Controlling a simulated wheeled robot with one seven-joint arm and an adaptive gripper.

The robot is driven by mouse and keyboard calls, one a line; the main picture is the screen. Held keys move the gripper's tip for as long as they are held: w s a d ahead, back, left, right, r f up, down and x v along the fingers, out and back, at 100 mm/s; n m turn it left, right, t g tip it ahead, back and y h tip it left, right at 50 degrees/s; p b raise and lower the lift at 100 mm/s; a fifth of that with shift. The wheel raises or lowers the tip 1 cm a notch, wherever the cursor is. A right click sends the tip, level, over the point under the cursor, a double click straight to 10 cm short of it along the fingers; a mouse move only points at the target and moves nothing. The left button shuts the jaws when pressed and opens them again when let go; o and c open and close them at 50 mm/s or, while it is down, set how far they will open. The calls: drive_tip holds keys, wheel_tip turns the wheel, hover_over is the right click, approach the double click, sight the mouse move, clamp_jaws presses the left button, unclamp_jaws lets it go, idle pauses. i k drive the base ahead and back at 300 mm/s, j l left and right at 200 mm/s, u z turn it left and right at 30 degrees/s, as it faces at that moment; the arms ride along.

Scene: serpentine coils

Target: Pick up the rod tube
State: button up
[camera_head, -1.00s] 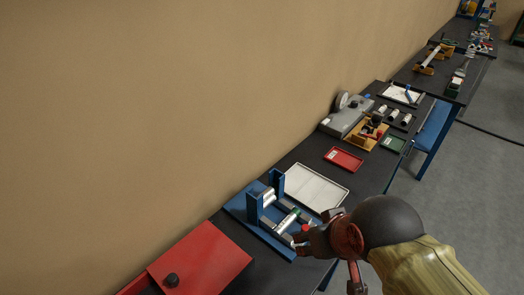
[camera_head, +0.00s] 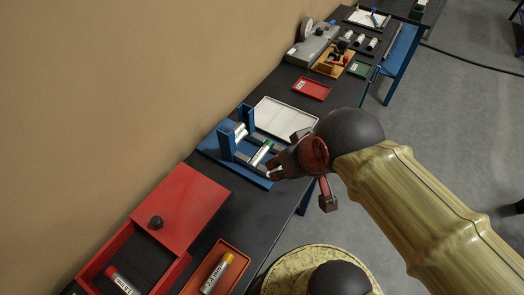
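Several labelled tubes are in view, and I cannot tell which is the rod tube. A yellow-capped white tube (camera_head: 218,272) lies in an orange tray (camera_head: 244,262) at the bottom. A green-capped tube (camera_head: 261,153) lies on the blue stand (camera_head: 208,150). A red-capped tube (camera_head: 118,282) lies in the open part of the red box (camera_head: 172,272). My gripper (camera_head: 301,186) has its red and dark fingers spread, with nothing seen between them. It appears just right of the blue stand, over the table edge, and partly covers the stand's right side.
A white tray (camera_head: 285,122), a small red tray (camera_head: 312,88) and a grey device (camera_head: 312,45) stand farther along the dark table. The tan wall (camera_head: 100,90) runs along the left side. Open grey floor (camera_head: 470,110) lies right.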

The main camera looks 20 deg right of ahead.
sight(269, 144)
drive_tip(key=l+u, duration=0.35)
drive_tip(key=l, duration=0.45)
drive_tip(key=l+u, duration=0.3)
drive_tip(key=l, duration=0.55)
